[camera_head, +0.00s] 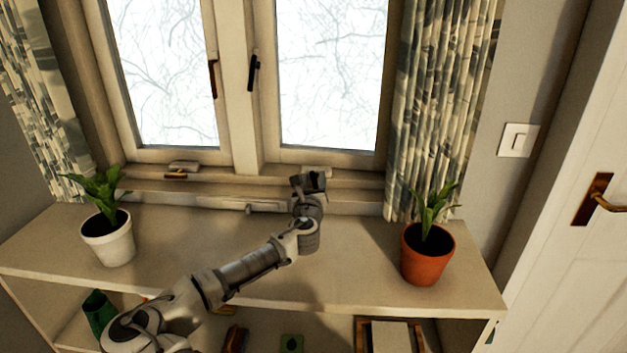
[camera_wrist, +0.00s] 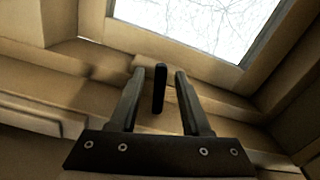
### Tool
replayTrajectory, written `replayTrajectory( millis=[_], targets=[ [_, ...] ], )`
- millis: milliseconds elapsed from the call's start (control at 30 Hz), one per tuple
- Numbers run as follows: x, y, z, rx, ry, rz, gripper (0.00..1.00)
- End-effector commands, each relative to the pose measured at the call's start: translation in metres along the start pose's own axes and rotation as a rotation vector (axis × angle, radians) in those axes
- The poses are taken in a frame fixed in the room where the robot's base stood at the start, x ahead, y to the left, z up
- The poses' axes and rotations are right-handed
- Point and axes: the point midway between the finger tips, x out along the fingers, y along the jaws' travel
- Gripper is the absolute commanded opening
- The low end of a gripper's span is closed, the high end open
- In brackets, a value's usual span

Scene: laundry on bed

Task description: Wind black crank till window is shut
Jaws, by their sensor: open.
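The black crank (camera_wrist: 160,88) stands as a dark bar between the two fingers of my gripper (camera_wrist: 160,74) in the wrist view. The fingers are open, one on each side, with a visible gap to the bar on both sides. In the head view my gripper (camera_head: 312,180) is at the sill below the right window (camera_head: 333,75) and hides the crank. The right window has a pale frame and a black latch handle (camera_head: 253,72). I cannot tell how far it stands open.
On the shelf top (camera_head: 200,240) stand a white-potted plant (camera_head: 108,238) at left and an orange-potted plant (camera_head: 428,255) right of my arm. Curtains (camera_head: 450,90) hang beside the window.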

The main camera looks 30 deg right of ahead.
Motion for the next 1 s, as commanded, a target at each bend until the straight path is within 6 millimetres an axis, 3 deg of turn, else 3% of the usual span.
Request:
replayTrajectory(
  millis=[367,667,1000],
  targets=[
    [0.0062,0.0002,0.0003,0.000,0.000,0.001,0.47],
    [0.0059,0.0002,0.0002,0.000,0.000,0.001,0.00],
    [0.0058,0.0001,0.0000,0.005,0.000,0.001,0.00]
  ],
)
